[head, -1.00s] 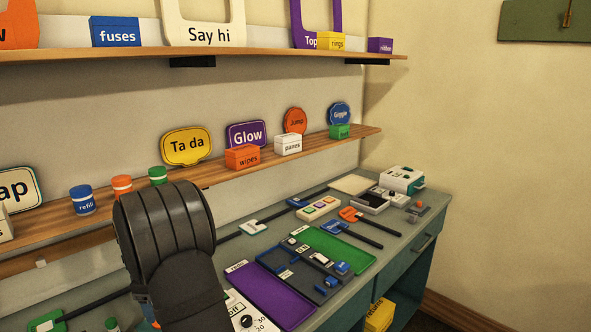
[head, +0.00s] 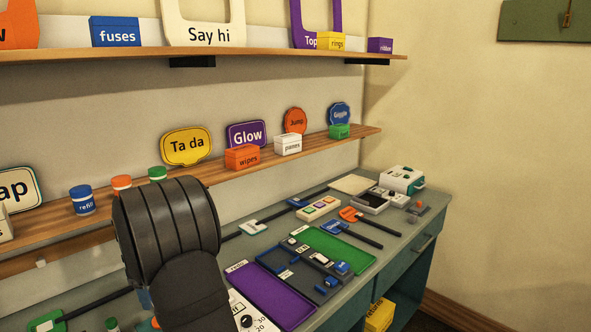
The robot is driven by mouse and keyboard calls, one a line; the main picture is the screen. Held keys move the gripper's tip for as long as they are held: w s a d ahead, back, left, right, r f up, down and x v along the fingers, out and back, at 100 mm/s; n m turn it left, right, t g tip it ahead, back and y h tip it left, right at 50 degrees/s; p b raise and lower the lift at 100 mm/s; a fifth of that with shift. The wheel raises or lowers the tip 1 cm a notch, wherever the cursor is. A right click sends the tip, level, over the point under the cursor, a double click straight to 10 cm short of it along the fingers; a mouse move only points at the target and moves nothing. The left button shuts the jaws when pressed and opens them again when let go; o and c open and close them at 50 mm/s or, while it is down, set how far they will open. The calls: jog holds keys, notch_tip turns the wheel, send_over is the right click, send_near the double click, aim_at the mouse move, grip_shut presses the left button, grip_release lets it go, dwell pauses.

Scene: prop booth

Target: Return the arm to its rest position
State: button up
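My arm (head: 170,240) shows as a thick dark ribbed link in the lower left of the head view, in front of the workbench and the lower shelf. My gripper is not visible. The arm link hides part of the bench behind it, so I cannot tell where the gripper is or whether it holds anything.
The grey bench (head: 395,256) carries a purple tray (head: 270,299), a green tray (head: 335,248), small devices and several dark-handled paddles. A dial panel (head: 245,312) lies beside my arm. The lower wooden shelf (head: 215,184) with signs, boxes and jars runs behind my arm.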

notch_tip(320, 180, down, 8)
jog(key=shift+f, duration=0.1)
jog(key=shift+r, duration=0.25)
notch_tip(320, 180, up, 4)
jog(key=shift+f, duration=0.15)
jog(key=w+d+r, duration=0.1)
jog(key=d+r, duration=0.6)
jog(key=d, duration=0.5)
jog(key=s+d+r, duration=0.2)
jog(key=s+d, duration=0.2)
jog(key=s, duration=0.4)
jog(key=a+f, duration=0.2)
jog(key=a, duration=0.1)
jog(key=a+f, duration=0.2)
jog(key=a, duration=0.1)
jog(key=s+a+f, duration=0.1)
jog(key=a+f, duration=0.1)
jog(key=a, duration=0.2)
jog(key=f, duration=0.1)
jog(key=a+f, duration=0.1)
jog(key=f, duration=0.1)
jog(key=shift+s+a, duration=0.1)
jog(key=shift+a, duration=0.1)
jog(key=shift+f, duration=0.6)
